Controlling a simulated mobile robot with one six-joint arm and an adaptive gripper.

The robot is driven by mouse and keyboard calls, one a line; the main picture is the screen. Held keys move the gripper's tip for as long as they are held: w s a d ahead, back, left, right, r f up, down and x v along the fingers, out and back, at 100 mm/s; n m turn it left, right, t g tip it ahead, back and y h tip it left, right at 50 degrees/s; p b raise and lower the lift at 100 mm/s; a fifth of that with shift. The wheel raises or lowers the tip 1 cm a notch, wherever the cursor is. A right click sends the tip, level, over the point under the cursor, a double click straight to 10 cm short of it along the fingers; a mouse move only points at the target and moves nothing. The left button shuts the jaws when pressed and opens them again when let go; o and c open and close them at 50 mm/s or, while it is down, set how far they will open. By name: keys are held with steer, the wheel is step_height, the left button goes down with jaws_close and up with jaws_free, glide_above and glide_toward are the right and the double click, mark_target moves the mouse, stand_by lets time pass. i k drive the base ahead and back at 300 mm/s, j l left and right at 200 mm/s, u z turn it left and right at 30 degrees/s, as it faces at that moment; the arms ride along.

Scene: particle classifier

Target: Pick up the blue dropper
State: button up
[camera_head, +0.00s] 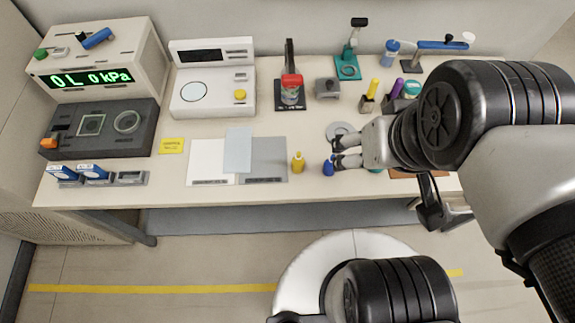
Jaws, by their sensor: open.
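A small blue dropper (328,168) stands upright near the front edge of the table (222,196). My gripper (336,155) reaches in from the right, just behind and beside the dropper, with its fingers pointing left. The fingers are apart, and the gripper looks empty. I cannot tell from this view whether a finger touches the dropper.
A yellow dropper bottle (298,163) stands close to the left of the blue one. A grey mat (265,160) and a white sheet (208,163) lie further left. A round grey dish (341,129) sits behind my gripper. Instruments line the back.

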mark_target(328, 167)
steer(key=j+z, duration=0.15)
steer(key=j, duration=1.1)
